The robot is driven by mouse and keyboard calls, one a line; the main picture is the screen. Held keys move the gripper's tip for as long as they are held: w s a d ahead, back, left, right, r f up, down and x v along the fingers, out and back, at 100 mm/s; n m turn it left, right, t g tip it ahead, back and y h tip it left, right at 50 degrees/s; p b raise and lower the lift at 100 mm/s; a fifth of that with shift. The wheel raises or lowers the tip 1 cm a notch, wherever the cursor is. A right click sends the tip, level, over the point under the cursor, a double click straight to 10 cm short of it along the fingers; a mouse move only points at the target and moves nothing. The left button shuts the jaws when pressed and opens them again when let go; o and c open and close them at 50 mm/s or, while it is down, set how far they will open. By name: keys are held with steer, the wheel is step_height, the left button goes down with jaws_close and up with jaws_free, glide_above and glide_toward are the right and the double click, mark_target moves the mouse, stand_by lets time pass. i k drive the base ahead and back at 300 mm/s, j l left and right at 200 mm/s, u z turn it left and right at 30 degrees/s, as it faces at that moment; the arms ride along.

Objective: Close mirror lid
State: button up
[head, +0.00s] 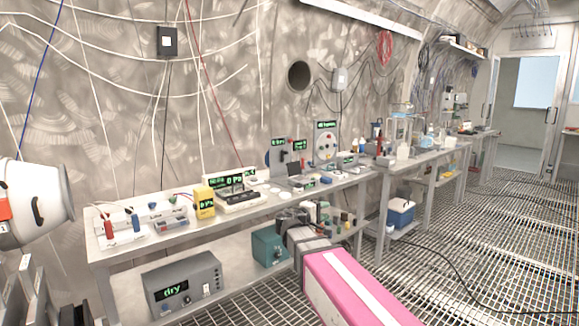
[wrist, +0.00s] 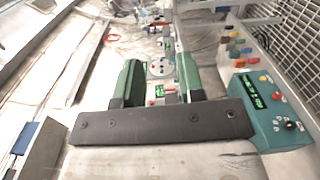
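I cannot pick out the mirror lid with certainty. A small device with a raised dark panel (head: 294,169) stands on the long bench in the head view, and it may be the lid. My gripper (head: 291,216) is in front of the bench's near edge, at the end of my pink and white arm. In the wrist view my gripper (wrist: 158,88) shows two green fingers spread apart with nothing held between them. Beyond the gap stand instruments with green displays and a pale round dial (wrist: 159,68).
The long bench (head: 258,212) carries a yellow meter (head: 204,202) and several instruments. A grey "dry" box (head: 184,287) and a teal box (head: 269,248) are low at the bench. A teal box with buttons (wrist: 270,108) is right of the fingers. Grating floor at right is mostly open, crossed by a cable.

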mark_target(294, 168)
steer(key=i+j, duration=0.25)
steer(key=i, duration=0.2)
steer(key=i+j, duration=0.25)
steer(key=i, duration=0.25)
steer(key=i+j, duration=0.3)
steer(key=i, duration=0.15)
steer(key=i+j, duration=0.25)
steer(key=i, duration=0.25)
